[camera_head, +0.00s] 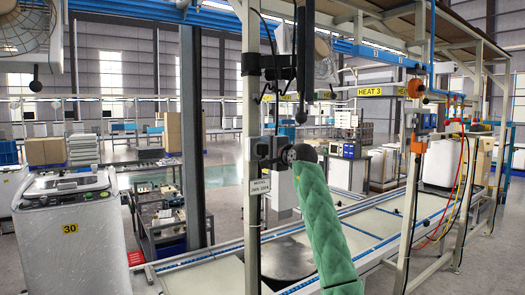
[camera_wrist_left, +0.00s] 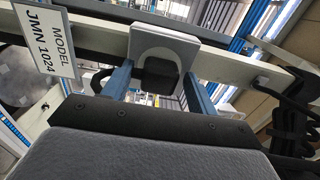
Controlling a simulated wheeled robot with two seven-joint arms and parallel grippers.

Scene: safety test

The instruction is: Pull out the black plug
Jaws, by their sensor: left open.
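The black plug (camera_wrist_left: 158,76) sits in a pale socket plate (camera_wrist_left: 165,45) on a beam in the left wrist view. My left gripper (camera_wrist_left: 157,72) is open. Its two blue fingers stand on either side of the plug, with visible gaps, and I cannot tell whether either touches it. In the head view my left gripper (camera_head: 282,152) is at a grey socket box (camera_head: 264,148) on the upright post, at the end of my green padded arm. The plug is hidden or too small to tell there. My right gripper is out of view.
A model sign (camera_wrist_left: 46,38) hangs left of the socket in the wrist view. Black cable (camera_wrist_left: 292,125) is coiled at the right. In the head view a conveyor (camera_head: 200,275) runs below, with a washing machine (camera_head: 70,225) at left and hanging hoses (camera_head: 457,190) at right.

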